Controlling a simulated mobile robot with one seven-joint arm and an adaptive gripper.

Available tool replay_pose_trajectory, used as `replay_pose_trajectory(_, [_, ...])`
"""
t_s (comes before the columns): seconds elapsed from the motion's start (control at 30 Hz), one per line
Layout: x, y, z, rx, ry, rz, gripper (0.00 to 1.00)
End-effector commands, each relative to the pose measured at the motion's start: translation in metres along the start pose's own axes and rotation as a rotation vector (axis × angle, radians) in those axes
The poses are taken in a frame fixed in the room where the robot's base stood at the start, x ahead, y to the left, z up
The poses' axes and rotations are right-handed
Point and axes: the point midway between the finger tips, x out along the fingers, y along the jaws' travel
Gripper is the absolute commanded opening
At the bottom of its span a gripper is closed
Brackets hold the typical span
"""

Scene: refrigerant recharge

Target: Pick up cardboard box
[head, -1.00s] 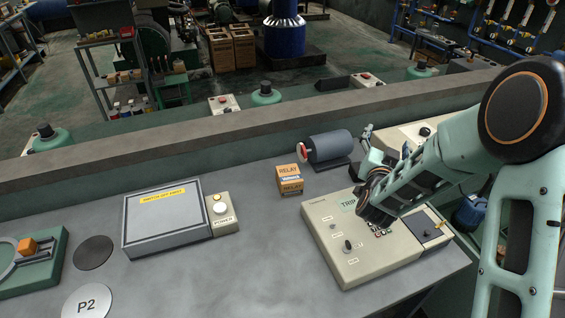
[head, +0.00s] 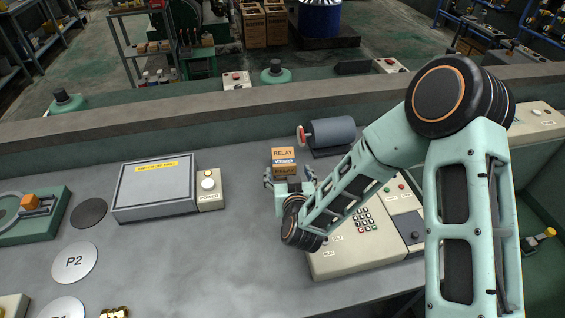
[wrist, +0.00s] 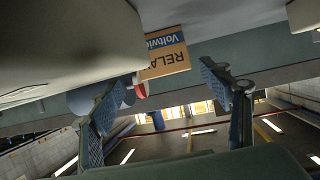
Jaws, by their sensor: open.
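I cannot tell whether either finger touches the box.
A dark cylindrical motor (head: 331,131) with a red end lies just behind and right of the box. A beige keypad console (head: 340,262) is under my arm. A grey case (head: 154,190) with a power switch box (head: 208,190) stands left. Bare bench lies between.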

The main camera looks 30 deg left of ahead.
Motion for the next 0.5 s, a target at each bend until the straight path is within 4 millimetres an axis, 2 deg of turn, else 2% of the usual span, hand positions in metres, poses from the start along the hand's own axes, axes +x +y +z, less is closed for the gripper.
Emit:
replay_pose_trajectory(0.13, [0.022, 0.001, -0.001, 0.002, 0.000, 0.001, 0.71])
replay_pose_trajectory(0.5, [0.050, -0.003, -0.001, 0.004, 0.000, 0.003, 0.71])
